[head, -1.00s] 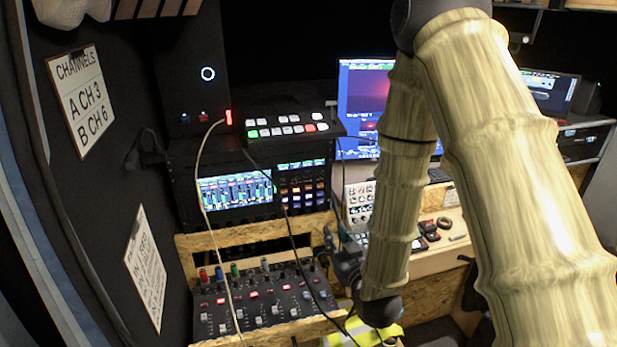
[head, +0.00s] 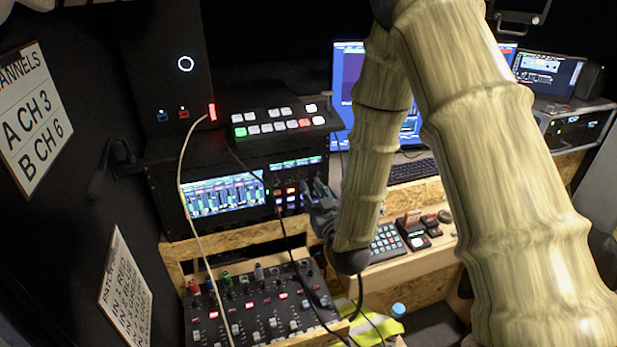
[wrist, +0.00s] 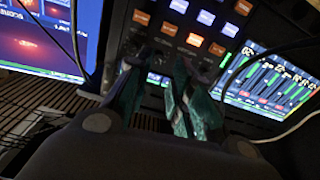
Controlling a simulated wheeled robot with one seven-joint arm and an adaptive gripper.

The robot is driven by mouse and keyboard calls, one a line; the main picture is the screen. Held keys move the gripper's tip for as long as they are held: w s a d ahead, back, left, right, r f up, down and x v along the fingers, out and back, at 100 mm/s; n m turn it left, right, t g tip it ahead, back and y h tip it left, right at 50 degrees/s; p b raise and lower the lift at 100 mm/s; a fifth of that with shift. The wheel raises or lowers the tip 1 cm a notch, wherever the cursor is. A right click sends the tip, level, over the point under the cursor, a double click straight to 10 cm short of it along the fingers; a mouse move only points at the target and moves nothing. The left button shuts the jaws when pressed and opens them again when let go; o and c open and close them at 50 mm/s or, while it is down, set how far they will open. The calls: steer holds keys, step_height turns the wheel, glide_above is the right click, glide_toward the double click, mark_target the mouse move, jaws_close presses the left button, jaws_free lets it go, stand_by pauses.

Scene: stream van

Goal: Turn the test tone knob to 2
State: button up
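I cannot pick out the test tone knob in either current view. The pale panel of small knobs seen earlier beside the rack is now hidden behind my arm in the head view. My gripper (head: 318,197) is in front of the right end of the rack, by its block of lit buttons (head: 288,198). In the wrist view my gripper (wrist: 157,75) shows two teal-padded fingers with a gap between them, open and empty. The lit orange and white buttons (wrist: 195,40) are beyond the fingertips; I cannot tell whether anything is touched.
The audio mixer (head: 262,310) sits low in front of the rack screen (head: 222,193). A switcher (head: 285,122) stands on top. Cables hang across the front. A keypad (head: 386,240) and small boxes (head: 415,232) lie on the wooden desk at right, near the monitor (head: 345,85).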

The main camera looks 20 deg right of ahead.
mark_target(305, 177)
steer(key=w+p, duration=0.1)
steer(key=w, duration=0.2)
steer(key=shift+w+r, duration=0.15)
steer(key=shift+w, duration=0.15)
steer(key=shift+w+a, duration=0.1)
steer(key=shift+w, duration=0.8)
